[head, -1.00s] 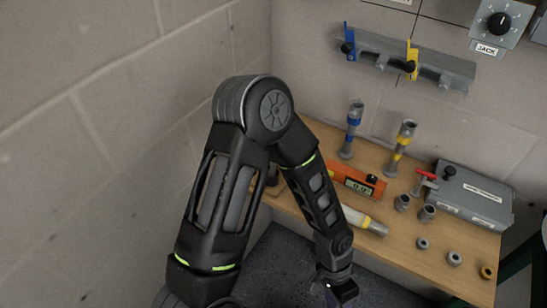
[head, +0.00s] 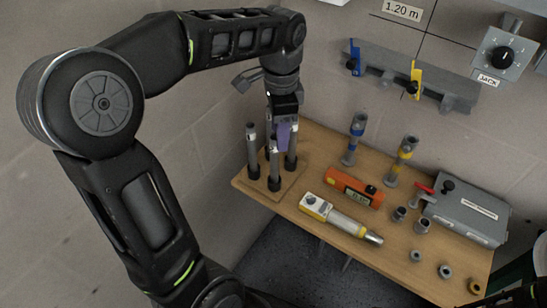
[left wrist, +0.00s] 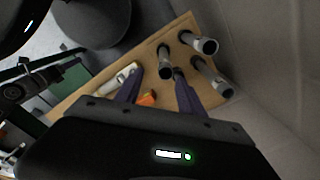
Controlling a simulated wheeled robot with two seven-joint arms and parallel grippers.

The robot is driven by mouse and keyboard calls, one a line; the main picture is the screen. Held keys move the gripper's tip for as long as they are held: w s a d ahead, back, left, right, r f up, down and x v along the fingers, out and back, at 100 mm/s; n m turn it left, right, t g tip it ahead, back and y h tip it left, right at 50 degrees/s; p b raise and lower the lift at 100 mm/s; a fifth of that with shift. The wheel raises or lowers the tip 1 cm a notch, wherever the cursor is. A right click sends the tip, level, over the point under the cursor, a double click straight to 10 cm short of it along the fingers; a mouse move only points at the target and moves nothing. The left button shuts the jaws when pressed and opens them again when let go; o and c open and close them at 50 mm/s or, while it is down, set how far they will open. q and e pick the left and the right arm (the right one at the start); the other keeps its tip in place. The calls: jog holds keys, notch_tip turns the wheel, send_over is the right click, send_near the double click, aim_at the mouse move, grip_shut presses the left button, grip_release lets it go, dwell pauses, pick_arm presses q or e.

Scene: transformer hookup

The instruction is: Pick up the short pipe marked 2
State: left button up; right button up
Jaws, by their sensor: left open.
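Several grey pipes with dark lower ends stand upright on a wooden base (head: 262,196) at the table's left end. They include a left pipe (head: 252,150), a front pipe (head: 274,165) and a right pipe (head: 292,158). Small pale labels show, but I cannot read which is marked 2. My left gripper (head: 284,140) points down over this group; its purple fingers partly hide the pipes behind. In the left wrist view, the left gripper (left wrist: 158,88) is open, fingers apart, with a pipe (left wrist: 164,62) beyond the gap. I cannot tell whether a finger touches a pipe.
An orange meter (head: 354,187) and a yellow-and-white tool (head: 340,217) lie right of the stand. A grey box (head: 468,213) and small fittings occupy the table's right. The wall is close behind.

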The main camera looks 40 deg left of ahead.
aim_at(275, 152)
pick_arm(q)
jog(key=shift+a, duration=0.3)
jog(key=shift+s, duration=0.1)
jog(key=shift+f, duration=1.3)
jog(key=shift+a+f+p, duration=0.15)
jog(key=shift+f+p, duration=0.2)
jog(key=shift+f, duration=0.95)
jog(key=shift+a+f+p, duration=0.15)
jog(key=shift+f+p, duration=0.2)
jog(key=shift+f, duration=0.95)
grip_shut()
